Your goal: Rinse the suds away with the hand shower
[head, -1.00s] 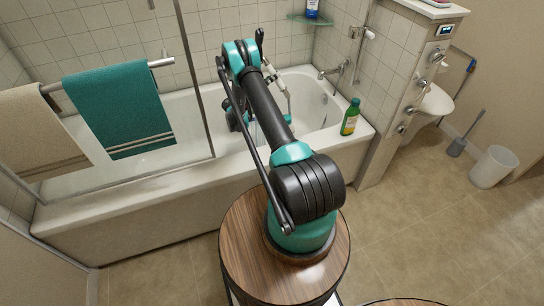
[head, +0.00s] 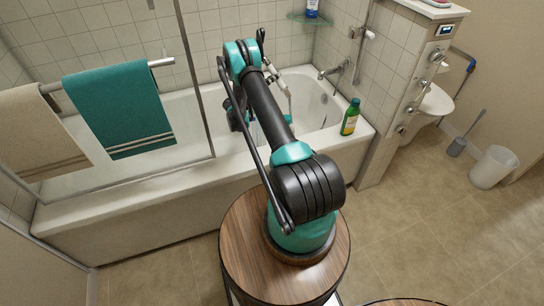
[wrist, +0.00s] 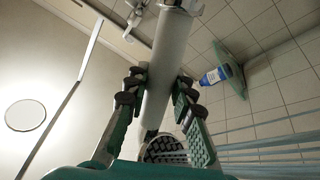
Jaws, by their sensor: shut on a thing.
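In the wrist view my gripper (wrist: 160,97) is shut around the pale handle of the hand shower (wrist: 171,55). The shower's round, dark-dotted spray head (wrist: 164,149) shows beyond the fingers at the bottom. Thin bluish water streams (wrist: 270,146) run from its side towards the right edge. In the head view my arm reaches over the bathtub (head: 110,210), and a white part of the hand shower (head: 285,95) shows beside it. My arm hides most of the gripper there. I cannot make out any suds; part of the tub floor is hidden by my arm and the tub's front wall.
A green bottle (head: 350,118) stands on the tub's right rim. A glass screen with a teal towel (head: 120,108) and a beige towel (head: 35,130) closes off the left. A corner shelf (head: 309,19) holds a blue bottle (wrist: 215,76). A tap (head: 335,70) juts from the wall.

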